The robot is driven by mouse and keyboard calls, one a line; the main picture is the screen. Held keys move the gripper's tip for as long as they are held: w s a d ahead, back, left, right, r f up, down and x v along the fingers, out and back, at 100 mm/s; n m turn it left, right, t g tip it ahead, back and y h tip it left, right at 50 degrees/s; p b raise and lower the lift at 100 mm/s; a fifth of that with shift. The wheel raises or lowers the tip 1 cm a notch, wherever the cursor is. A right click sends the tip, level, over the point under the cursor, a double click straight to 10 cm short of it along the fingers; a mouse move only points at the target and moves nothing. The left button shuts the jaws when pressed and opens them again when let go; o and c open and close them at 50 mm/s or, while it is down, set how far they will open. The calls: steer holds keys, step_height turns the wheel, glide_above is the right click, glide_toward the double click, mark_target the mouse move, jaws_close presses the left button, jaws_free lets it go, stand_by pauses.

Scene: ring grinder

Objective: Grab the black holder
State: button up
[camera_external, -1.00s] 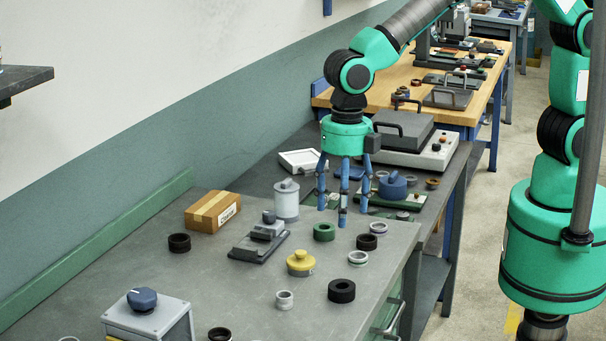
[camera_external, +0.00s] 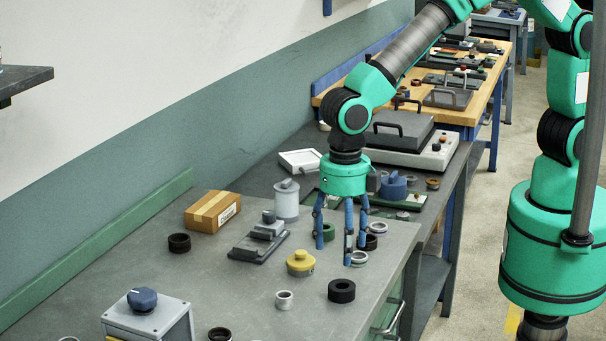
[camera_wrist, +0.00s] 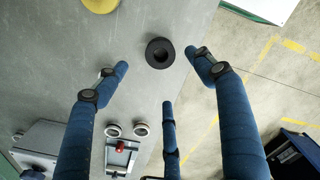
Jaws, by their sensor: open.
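Several black rings lie on the grey bench, and I cannot tell for certain which is the black holder. The thick black ring (camera_external: 341,291) is near the bench's right edge. A black ring, likely the same one, shows in the wrist view (camera_wrist: 149,53), apart from my fingers. My gripper (camera_external: 342,250) has three blue fingers, spread open and empty, behind this ring in the external view. The gripper also shows in the wrist view (camera_wrist: 160,76). Other black rings lie at the left (camera_external: 179,243), at the front (camera_external: 220,335) and partly behind my fingers (camera_external: 370,243).
A yellow knobbed part (camera_external: 301,264) stands left of my fingers, with a grey fixture (camera_external: 258,246) further left. A pale ring (camera_external: 358,259) is close to my fingertips. A small grey ring (camera_external: 285,300) and a blue-knobbed box (camera_external: 147,315) are nearer the front. Bare bench lies between.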

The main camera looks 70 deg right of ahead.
glide_above(342, 285)
steer(key=shift+a+f+b, duration=0.2)
steer(key=shift+f+b, duration=0.1)
steer(key=shift+f, duration=2.3)
steer(key=shift+d+f+b, duration=0.15)
steer(key=shift+f+b, duration=0.45)
steer(key=shift+f, duration=2)
steer(key=c, duration=1.3)
